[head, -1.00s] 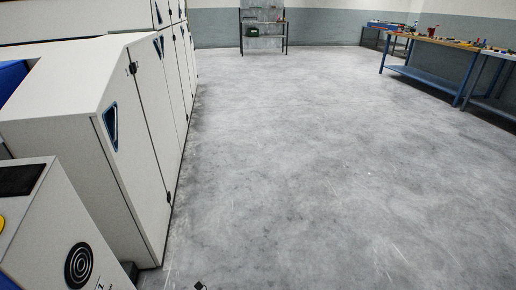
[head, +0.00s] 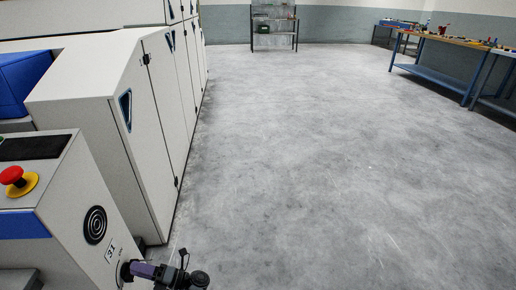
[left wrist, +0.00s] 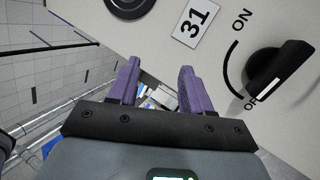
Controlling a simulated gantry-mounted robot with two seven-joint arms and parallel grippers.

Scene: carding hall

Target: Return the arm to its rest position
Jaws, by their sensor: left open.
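My left gripper (head: 142,270) is at the bottom of the head view, its purple fingers beside the front face of the pale control cabinet (head: 75,225). In the left wrist view the two purple fingers of the left gripper (left wrist: 158,80) are apart with nothing between them. A black rotary knob (left wrist: 278,75) with ON and OFF marks is to the right of the fingers, clear of them. The OFF mark is partly covered by the knob. A label reading 31 (left wrist: 192,22) is above the fingers. My right gripper is not in view.
A red emergency button (head: 12,175) on a yellow base is on the cabinet. Tall white machine housings (head: 120,120) line the left side. The grey floor (head: 330,170) is clear to the right. Blue workbenches (head: 440,75) and a shelf rack (head: 274,30) stand far back.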

